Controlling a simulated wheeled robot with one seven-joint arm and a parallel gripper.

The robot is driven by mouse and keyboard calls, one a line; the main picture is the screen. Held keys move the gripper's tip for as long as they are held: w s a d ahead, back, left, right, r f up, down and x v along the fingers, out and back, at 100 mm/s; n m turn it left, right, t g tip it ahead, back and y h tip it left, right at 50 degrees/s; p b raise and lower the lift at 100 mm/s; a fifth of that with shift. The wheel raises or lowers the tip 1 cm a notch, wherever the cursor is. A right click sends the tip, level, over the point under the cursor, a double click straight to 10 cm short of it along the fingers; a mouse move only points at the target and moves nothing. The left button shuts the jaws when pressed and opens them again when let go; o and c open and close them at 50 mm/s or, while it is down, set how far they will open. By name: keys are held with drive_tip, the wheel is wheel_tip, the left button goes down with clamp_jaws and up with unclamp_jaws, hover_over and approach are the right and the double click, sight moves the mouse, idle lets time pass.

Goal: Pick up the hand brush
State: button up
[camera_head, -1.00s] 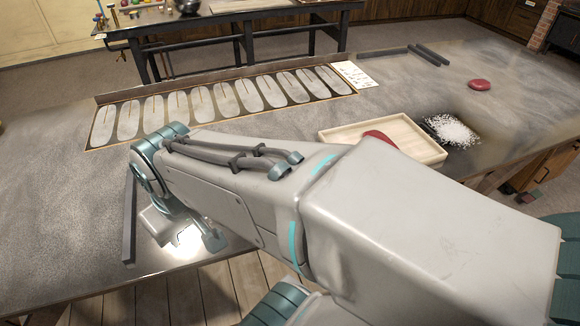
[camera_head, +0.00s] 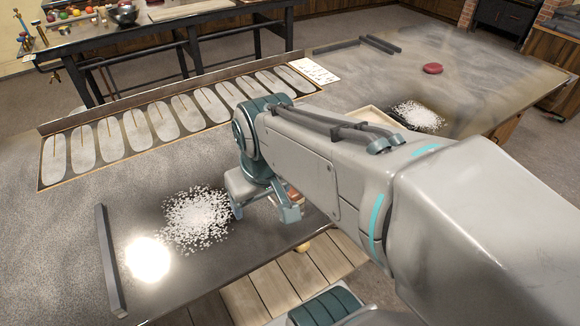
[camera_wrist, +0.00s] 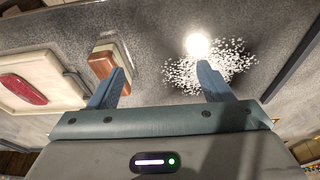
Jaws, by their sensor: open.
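What looks like the hand brush is a brown block with a pale end. It lies on the dark table (camera_wrist: 150,32) just beyond and left of my left finger in the wrist view, as the brush (camera_wrist: 106,64). In the head view only a brown bit of the brush (camera_head: 294,197) shows behind my gripper (camera_head: 264,208). My gripper (camera_wrist: 162,72) is open and empty, its fingers spread above the table. The brush is outside the gap, beside the left finger.
White flakes (camera_head: 196,219) are scattered left of my gripper, beside a dark bar (camera_head: 111,262). A pale tray (camera_wrist: 35,70) holds a red oval piece (camera_wrist: 24,86). A panel of oval plates (camera_head: 160,121) lies behind. A red disc (camera_head: 433,68) and more flakes (camera_head: 419,115) lie far right.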

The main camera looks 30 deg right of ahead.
drive_tip(key=w+d+n+g+b, duration=0.1)
drive_tip(key=w+d+b, duration=0.1)
drive_tip(key=w+d, duration=0.8)
drive_tip(key=f, duration=0.5)
drive_tip(key=d+f, duration=0.1)
drive_tip(key=f, duration=0.2)
drive_tip(key=shift+w+d+f, duration=0.1)
drive_tip(key=shift+w, duration=0.15)
drive_tip(key=shift+w+f+p, duration=0.2)
drive_tip(key=shift+f, duration=0.7)
drive_tip(key=shift+w+f+p, duration=0.2)
drive_tip(key=shift+w+f, duration=0.05)
drive_tip(key=shift+f, duration=0.6)
drive_tip(key=shift+w+f+p, duration=0.2)
drive_tip(key=shift+f, duration=0.7)
drive_tip(key=c, duration=1.1)
